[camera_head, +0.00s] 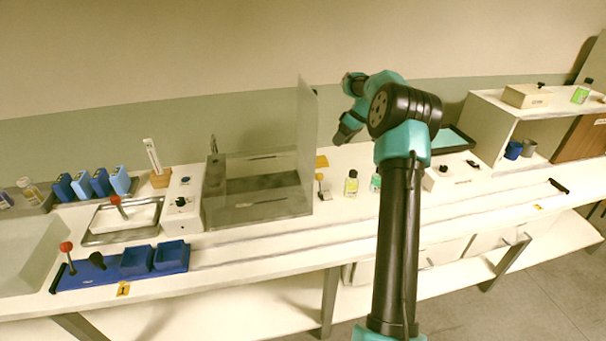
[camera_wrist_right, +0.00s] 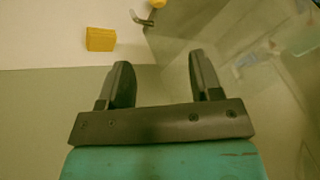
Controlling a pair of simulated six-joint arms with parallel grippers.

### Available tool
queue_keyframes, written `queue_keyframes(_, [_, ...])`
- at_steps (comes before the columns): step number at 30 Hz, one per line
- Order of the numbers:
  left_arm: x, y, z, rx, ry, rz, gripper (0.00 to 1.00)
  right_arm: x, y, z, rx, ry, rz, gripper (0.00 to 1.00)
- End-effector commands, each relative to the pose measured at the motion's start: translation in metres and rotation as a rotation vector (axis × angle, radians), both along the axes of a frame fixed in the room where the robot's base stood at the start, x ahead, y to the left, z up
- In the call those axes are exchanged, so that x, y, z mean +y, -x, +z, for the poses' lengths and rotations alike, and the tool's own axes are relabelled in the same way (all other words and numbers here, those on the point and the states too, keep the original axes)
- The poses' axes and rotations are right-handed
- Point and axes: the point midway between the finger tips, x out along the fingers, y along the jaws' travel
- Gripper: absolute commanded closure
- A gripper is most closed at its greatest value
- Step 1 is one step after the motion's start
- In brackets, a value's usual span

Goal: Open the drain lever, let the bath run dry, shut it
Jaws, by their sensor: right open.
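The bath looks like a see-through grey tank (camera_head: 258,212) left of centre in the head view; I cannot tell how much liquid it holds. A small lever with a pale yellow knob (camera_head: 320,178) stands just right of it, likely the drain lever. In the right wrist view a metal lever (camera_wrist_right: 142,19) shows at the top edge, its yellow knob partly cut off; I cannot tell if it is open or shut. My right gripper (camera_head: 341,138) is raised behind the bottles, its open, empty jaws (camera_wrist_right: 157,72) apart from the lever. My left gripper is out of view.
A tall clear panel (camera_head: 308,130) rises at the tank's right side. A yellow block (camera_wrist_right: 100,39) lies near the lever. A small bottle (camera_head: 351,184) stands right of the lever. A white control box (camera_head: 183,210) adjoins the tank's left.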

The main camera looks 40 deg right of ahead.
Motion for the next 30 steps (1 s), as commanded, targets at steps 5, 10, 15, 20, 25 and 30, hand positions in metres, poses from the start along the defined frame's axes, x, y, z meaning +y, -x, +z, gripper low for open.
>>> queue_keyframes(5, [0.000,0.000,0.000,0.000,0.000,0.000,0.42,0.000,0.000,0.000,0.000,0.000,-0.001,0.42])
queue_keyframes(10, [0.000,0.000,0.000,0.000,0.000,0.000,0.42,0.002,-0.002,-0.004,0.002,0.000,-0.001,0.42])
queue_keyframes(15, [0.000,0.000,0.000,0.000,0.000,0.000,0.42,0.007,-0.007,-0.018,0.002,-0.002,-0.002,0.42])
queue_keyframes(20, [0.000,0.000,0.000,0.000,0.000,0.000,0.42,0.016,-0.014,-0.039,0.002,-0.002,-0.002,0.42])
queue_keyframes(25, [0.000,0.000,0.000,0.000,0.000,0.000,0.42,0.026,-0.024,-0.065,0.003,-0.001,-0.002,0.42])
queue_keyframes(30, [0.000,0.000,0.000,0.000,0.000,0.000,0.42,0.036,-0.033,-0.091,0.003,-0.001,-0.002,0.42])
